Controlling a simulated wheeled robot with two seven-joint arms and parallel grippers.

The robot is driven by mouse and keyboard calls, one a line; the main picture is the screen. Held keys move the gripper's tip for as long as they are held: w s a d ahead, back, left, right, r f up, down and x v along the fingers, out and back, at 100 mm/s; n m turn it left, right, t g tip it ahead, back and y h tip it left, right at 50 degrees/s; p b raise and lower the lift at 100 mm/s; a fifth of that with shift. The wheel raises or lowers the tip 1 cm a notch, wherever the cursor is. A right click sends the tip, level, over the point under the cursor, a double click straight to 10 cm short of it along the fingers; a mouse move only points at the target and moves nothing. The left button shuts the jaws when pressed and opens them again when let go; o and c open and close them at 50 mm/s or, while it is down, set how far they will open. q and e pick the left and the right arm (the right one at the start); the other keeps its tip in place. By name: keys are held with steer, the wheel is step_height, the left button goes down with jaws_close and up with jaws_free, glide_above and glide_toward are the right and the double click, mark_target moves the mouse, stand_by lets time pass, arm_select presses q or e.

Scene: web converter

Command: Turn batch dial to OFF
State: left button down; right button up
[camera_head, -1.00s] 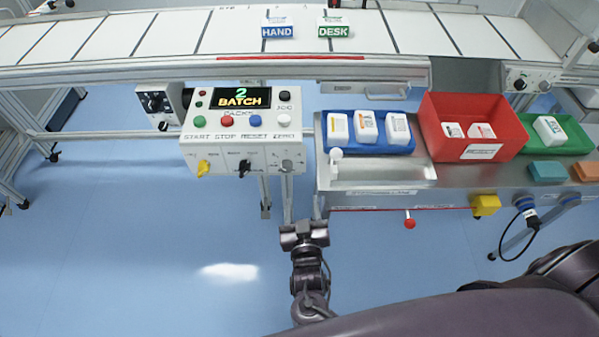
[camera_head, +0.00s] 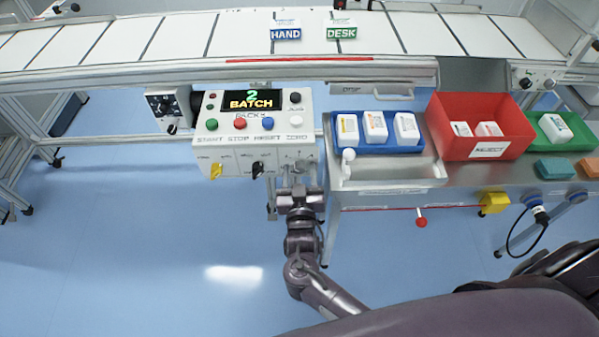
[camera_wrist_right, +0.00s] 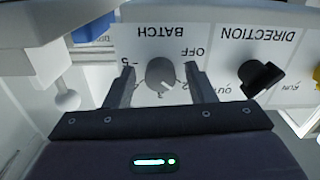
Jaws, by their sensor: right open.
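The batch dial (camera_wrist_right: 160,73) is a grey round knob on the white control panel (camera_head: 206,148). In the right wrist view its scale reads upside down, with OFF at the upper right, 2 at the right and 5 at the left. A pale mark on the knob seems to point toward the lower right, near 2. My right gripper (camera_wrist_right: 159,68) is open, with one finger on each side of the dial and visible gaps to it. In the head view the right gripper (camera_head: 298,170) is at the panel's lower right and largely hides the dial. My left gripper is not in view.
The black direction knob (camera_wrist_right: 258,77) is close beside the right-hand finger in the wrist view. A yellow knob (camera_head: 216,171) is further left on the panel. A steel bench (camera_head: 395,184) with a blue tray (camera_head: 375,147) and a red bin (camera_head: 480,110) stands to the right.

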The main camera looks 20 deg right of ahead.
steer(key=c, duration=1)
steer(key=shift+r+n+p, duration=0.1)
steer(key=shift+n+p, duration=0.6)
steer(key=n+p, duration=0.2)
steer(key=n, duration=0.1)
steer(key=n+p, duration=0.2)
steer(key=n, duration=0.1)
steer(key=shift+n+p, duration=0.4)
steer(key=shift+n, duration=0.9)
